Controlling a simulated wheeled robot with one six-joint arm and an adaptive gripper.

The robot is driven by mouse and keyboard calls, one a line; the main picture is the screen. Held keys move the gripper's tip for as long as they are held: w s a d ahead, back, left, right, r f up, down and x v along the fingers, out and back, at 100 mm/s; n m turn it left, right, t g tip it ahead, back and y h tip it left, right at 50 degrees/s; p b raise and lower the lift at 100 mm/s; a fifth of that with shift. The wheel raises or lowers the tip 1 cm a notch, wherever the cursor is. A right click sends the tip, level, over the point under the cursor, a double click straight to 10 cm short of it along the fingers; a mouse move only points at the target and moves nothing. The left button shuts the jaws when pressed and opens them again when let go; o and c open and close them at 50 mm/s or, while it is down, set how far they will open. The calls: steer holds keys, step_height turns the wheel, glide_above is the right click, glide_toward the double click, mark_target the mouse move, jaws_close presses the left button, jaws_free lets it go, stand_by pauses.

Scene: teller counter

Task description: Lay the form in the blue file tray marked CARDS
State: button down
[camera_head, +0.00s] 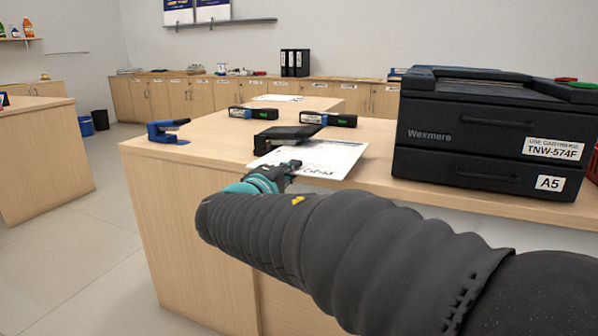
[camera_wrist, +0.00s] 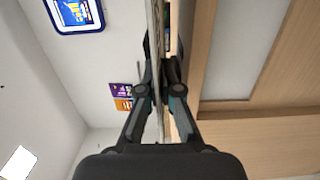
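The form (camera_head: 325,158) is a white printed sheet, lying flat-looking at the front edge of the counter in the head view. My gripper (camera_head: 285,168) is at its near left edge. In the wrist view my gripper (camera_wrist: 161,88) has its two fingers close together on either side of the thin sheet (camera_wrist: 158,30), which shows edge-on. I cannot tell whether the sheet touches the counter. Two low dark items with blue parts and small labels, one on the left (camera_head: 253,113) and one on the right (camera_head: 328,119), stand behind it. I cannot read CARDS on either.
A black device (camera_head: 286,136) is just behind the form. A blue desk tool (camera_head: 168,131) sits at the counter's left end. Black binders (camera_head: 295,63) stand on far cabinets.

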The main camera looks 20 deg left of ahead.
steer(key=s+a+r, duration=0.1)
steer(key=s+r, duration=0.2)
steer(key=s, duration=0.4)
steer(key=shift+s, duration=0.35)
steer(key=shift+s+r, duration=0.1)
